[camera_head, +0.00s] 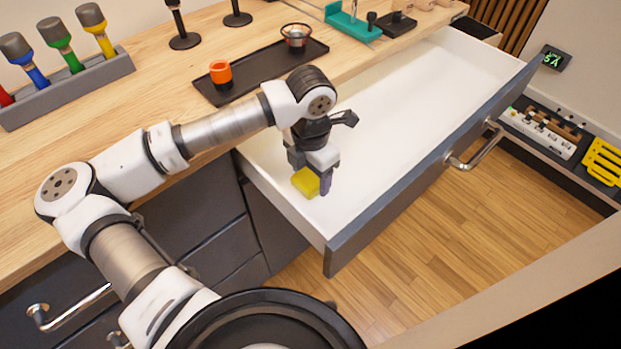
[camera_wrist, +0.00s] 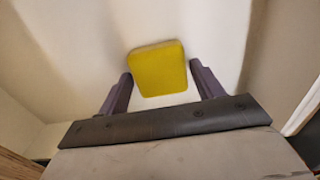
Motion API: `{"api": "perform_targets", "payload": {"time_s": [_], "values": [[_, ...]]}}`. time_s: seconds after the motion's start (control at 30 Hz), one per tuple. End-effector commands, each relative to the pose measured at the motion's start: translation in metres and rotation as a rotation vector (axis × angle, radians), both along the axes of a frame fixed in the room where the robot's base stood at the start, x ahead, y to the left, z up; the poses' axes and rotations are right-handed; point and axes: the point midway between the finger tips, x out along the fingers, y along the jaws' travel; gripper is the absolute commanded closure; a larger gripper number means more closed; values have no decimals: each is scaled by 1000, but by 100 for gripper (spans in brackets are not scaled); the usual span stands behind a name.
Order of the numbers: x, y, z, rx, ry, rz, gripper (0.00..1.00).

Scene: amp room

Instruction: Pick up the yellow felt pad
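The yellow felt pad (camera_head: 305,181) is a small square with rounded corners, in the near left part of the open white drawer (camera_head: 420,100). It also shows in the wrist view (camera_wrist: 158,70), just beyond and between my two fingertips. My gripper (camera_head: 312,184) points down into the drawer, right by the pad. In the wrist view my gripper (camera_wrist: 160,80) has its fingers apart, with a gap to the pad on each side. The finger on the pad's far side is partly hidden in the head view. I cannot tell how far above the pad the fingertips are.
The drawer front (camera_head: 430,165) with its metal handle (camera_head: 475,150) stands to the right. The wooden counter (camera_head: 150,110) borders the left, with a black tray (camera_head: 255,75), an orange cup (camera_head: 221,73) and a rack (camera_head: 70,90) of coloured tools. The rest of the drawer looks empty.

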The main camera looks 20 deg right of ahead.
Motion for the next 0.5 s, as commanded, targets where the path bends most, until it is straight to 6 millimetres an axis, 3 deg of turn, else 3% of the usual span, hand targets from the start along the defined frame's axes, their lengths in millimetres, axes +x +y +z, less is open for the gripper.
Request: {"api": "perform_targets", "payload": {"time_s": [0.03,0.2,0.5], "values": [[0,0,0,0,0,0,40],[0,0,0,0,0,0,63],[0,0,2,0,-1,0,63]]}}
